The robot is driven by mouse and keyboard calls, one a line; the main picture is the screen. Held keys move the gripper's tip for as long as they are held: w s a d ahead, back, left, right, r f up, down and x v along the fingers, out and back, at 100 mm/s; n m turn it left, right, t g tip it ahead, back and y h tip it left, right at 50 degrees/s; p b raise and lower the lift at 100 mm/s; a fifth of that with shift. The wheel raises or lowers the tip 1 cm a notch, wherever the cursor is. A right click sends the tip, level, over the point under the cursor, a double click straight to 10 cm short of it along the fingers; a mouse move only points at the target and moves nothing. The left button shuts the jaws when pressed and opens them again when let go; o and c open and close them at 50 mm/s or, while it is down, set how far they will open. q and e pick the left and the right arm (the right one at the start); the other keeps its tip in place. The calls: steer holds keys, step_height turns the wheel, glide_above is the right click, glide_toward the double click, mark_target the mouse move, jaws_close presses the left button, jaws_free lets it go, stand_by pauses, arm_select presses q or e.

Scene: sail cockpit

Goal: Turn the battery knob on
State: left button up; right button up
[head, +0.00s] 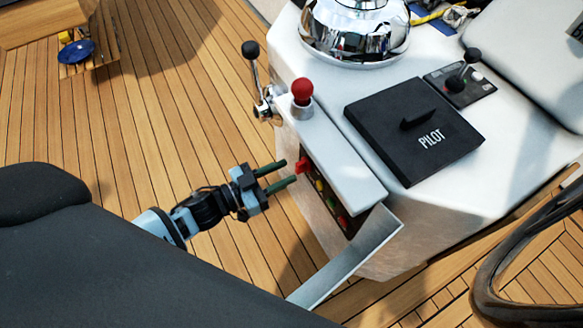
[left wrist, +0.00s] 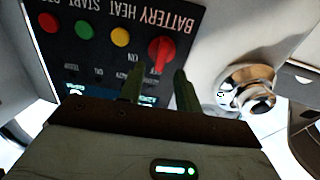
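The red battery knob (head: 302,163) is on the dark switch panel in the side of the white console. In the left wrist view the knob (left wrist: 161,54) shows close up, next to the upside-down word BATTERY, with small ON and OFF marks near it. Its grip stands roughly upright in that picture; which mark it points at I cannot tell for sure. My left gripper (head: 290,172) is open and empty, its two green fingers pointing at the panel. In the left wrist view the fingertips (left wrist: 158,78) are apart, just short of the knob. My right gripper is not in view.
An open panel flap (head: 345,262) sticks out below the panel. Yellow, green and red buttons (left wrist: 83,29) sit beside the knob. A red-knobbed lever (head: 302,92) and a black-knobbed lever (head: 252,60) stand above. A black PILOT cover (head: 405,130) lies on the console.

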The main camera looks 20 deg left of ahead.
mark_target(296, 167)
arm_select(q)
steer(key=shift+x, duration=1.55)
jaws_close()
